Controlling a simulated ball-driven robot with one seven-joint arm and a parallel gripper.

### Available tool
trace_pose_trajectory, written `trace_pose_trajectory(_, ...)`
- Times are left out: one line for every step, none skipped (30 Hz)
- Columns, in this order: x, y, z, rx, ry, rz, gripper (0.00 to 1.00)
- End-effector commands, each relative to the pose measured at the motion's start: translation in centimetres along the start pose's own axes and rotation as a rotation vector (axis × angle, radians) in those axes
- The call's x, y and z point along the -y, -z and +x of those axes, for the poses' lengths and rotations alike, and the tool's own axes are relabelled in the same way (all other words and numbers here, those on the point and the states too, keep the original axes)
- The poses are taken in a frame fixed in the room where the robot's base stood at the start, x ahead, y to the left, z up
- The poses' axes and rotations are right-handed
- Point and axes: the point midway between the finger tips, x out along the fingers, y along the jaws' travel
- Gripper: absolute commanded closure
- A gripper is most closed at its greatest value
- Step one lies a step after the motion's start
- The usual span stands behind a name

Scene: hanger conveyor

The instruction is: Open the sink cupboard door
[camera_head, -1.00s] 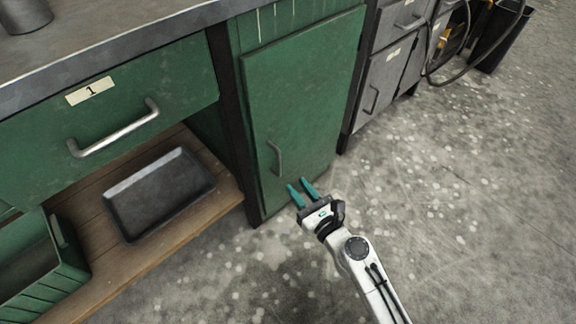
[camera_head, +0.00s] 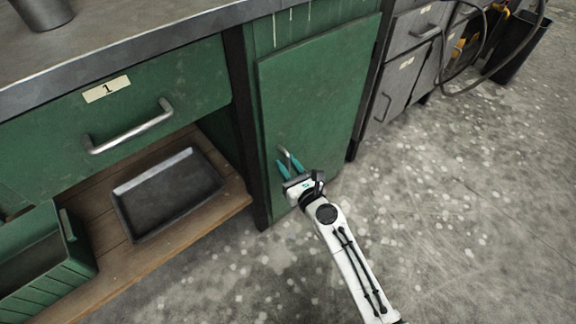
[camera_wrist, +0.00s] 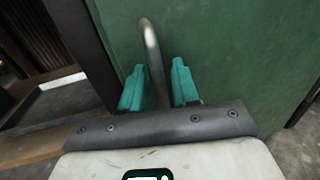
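The green cupboard door (camera_head: 315,90) stands shut, to the right of the open shelf in the head view. It also fills much of the wrist view (camera_wrist: 230,45). Its handle is a curved metal bar (camera_wrist: 152,50), upright near the door's left edge; in the head view its top (camera_head: 284,152) shows just above my fingers. My gripper (camera_head: 290,168) is at the handle. In the wrist view its two teal fingers (camera_wrist: 158,88) are apart, one on each side of the bar. A gap shows at the right finger; whether the left finger touches the bar I cannot tell.
A green drawer labelled 1 (camera_head: 120,112) is at the left, above a wooden shelf (camera_head: 110,258) with a dark tray (camera_head: 168,190). Grey cabinets (camera_head: 408,75) stand to the right. The speckled floor (camera_head: 460,220) at right is clear.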

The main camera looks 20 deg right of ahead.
Motion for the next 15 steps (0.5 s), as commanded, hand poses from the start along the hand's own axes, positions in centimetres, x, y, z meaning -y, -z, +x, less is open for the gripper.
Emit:
trace_pose_trajectory(-0.01,0.00,-0.01,0.000,0.000,0.000,0.70)
trace_pose_trajectory(-0.01,0.00,-0.01,0.000,0.000,0.000,0.70)
trace_pose_trajectory(-0.01,0.00,-0.02,0.000,0.000,0.000,0.70)
trace_pose_trajectory(-0.01,-0.01,-0.02,0.000,0.000,0.000,0.72)
trace_pose_trajectory(-0.01,0.00,-0.02,0.000,0.000,0.000,0.75)
trace_pose_trajectory(-0.01,0.00,-0.03,0.000,0.000,0.000,0.79)
trace_pose_trajectory(-0.01,-0.01,-0.03,0.000,0.000,0.000,0.81)
trace_pose_trajectory(0.00,-0.01,-0.03,0.000,0.000,0.000,0.84)
trace_pose_trajectory(-0.01,0.00,-0.04,0.000,0.000,0.000,0.88)
trace_pose_trajectory(-0.01,0.00,-0.04,0.000,0.000,0.000,0.91)
trace_pose_trajectory(-0.01,0.00,-0.04,0.000,0.000,0.000,0.94)
trace_pose_trajectory(-0.01,0.00,-0.04,0.000,0.000,0.000,0.98)
trace_pose_trajectory(-0.01,0.00,-0.04,0.000,0.000,0.000,1.00)
trace_pose_trajectory(-0.01,0.00,-0.04,0.000,0.000,0.000,1.00)
trace_pose_trajectory(-0.01,-0.01,-0.04,0.000,0.000,0.000,1.00)
